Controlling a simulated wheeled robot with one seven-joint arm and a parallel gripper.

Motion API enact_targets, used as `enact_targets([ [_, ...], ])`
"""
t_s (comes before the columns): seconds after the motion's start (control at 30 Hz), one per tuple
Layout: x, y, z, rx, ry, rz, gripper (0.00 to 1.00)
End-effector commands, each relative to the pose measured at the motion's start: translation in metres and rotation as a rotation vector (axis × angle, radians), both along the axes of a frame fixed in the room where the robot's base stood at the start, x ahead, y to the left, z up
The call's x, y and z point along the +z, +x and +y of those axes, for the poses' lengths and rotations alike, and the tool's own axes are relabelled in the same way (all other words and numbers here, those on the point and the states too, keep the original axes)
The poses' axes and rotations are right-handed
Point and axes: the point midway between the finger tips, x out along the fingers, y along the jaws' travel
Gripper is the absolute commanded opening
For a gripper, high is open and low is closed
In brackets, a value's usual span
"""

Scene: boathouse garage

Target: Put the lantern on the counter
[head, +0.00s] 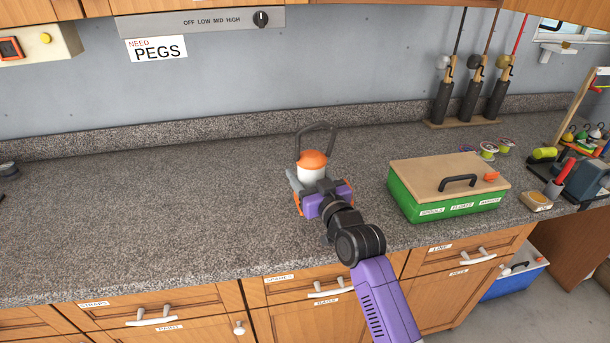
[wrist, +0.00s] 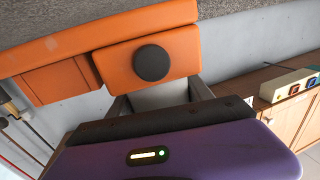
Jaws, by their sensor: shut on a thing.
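The lantern (head: 312,172) has an orange cap, a pale body and a dark grey handle standing up above it. It looks upright over the middle of the speckled counter (head: 200,190), in the head view. My gripper (head: 315,187) is shut on the lantern from the front, with its fingers on either side. The gripper hides the lantern's lower part in the head view. In the wrist view, an orange part of the lantern with a black knob (wrist: 152,63) is close in front of the fingers. I cannot tell whether its base touches the counter.
A green box with a wooden lid (head: 446,186) stands on the counter to the right of my gripper. Rods in a holder (head: 472,90) stand at the back right, and small items crowd the right end.

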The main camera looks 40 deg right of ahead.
Motion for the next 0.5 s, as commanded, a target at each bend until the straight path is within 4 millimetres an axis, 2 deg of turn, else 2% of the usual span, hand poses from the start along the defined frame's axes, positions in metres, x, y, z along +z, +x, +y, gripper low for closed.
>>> enact_targets([
  [0.17,0.002,0.000,0.001,0.000,-0.003,-0.002,0.00],
  [0.5,-0.023,0.000,0.001,0.000,-0.003,-0.001,0.00],
])
